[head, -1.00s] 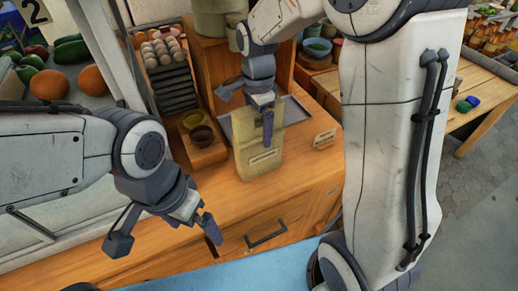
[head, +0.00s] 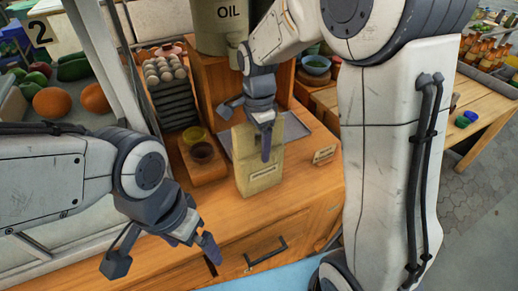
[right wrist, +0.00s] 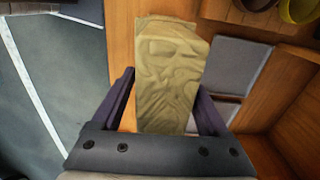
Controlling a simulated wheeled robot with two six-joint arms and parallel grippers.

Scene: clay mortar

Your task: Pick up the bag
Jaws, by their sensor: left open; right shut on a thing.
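A tan paper bag (head: 262,180) with a pale label stands upright on the wooden counter. My right gripper (head: 247,132) reaches down over its upper part and is shut on it, one finger on either side. In the right wrist view the bag (right wrist: 168,75) fills the space between the dark fingers. I see no clear gap between the bag's base and the counter. My left gripper (head: 162,252) is open and empty, in front of the counter at lower left, apart from the bag.
A grey tray (head: 292,130) lies behind the bag. Small bowls (head: 203,152) in a wooden holder stand left of it, and a small label card (head: 324,154) stands right. An egg rack (head: 166,75) and an oil container (head: 222,25) are behind. Drawers (head: 265,252) are below.

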